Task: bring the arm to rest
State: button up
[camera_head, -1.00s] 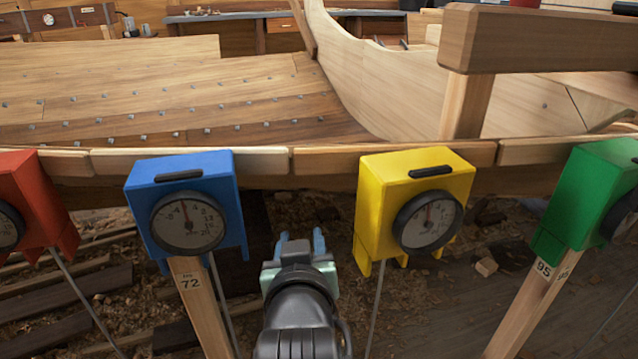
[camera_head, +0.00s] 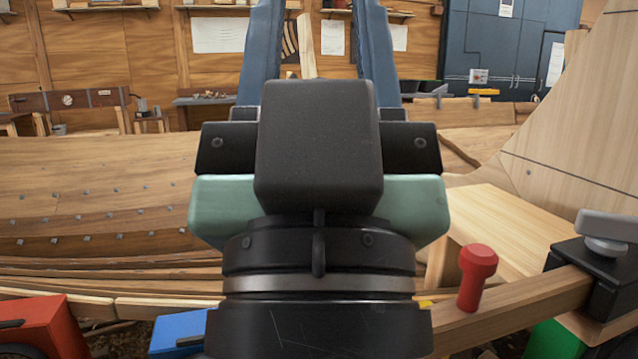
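My gripper (camera_head: 318,22) fills the middle of the view, raised and pointing up, close to the camera. Its two blue-grey fingers stand well apart, with their ends reaching the top edge of the picture. It is open, and I see nothing held between the fingers; the wall and a pale upright piece of wood show in the gap behind. The black and pale green gripper body hides much of the hull (camera_head: 90,190) behind it.
A red box (camera_head: 45,325), a blue box (camera_head: 180,328) and a green box (camera_head: 555,342) show along the bottom. At right is a wooden bar (camera_head: 520,302) with a red knob (camera_head: 476,275) and a black clamp (camera_head: 595,275). Blue cabinets (camera_head: 505,45) stand at the back.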

notch_tip(320, 180, up, 22)
jog(key=p, duration=1.9)
jog(key=shift+f, duration=0.25)
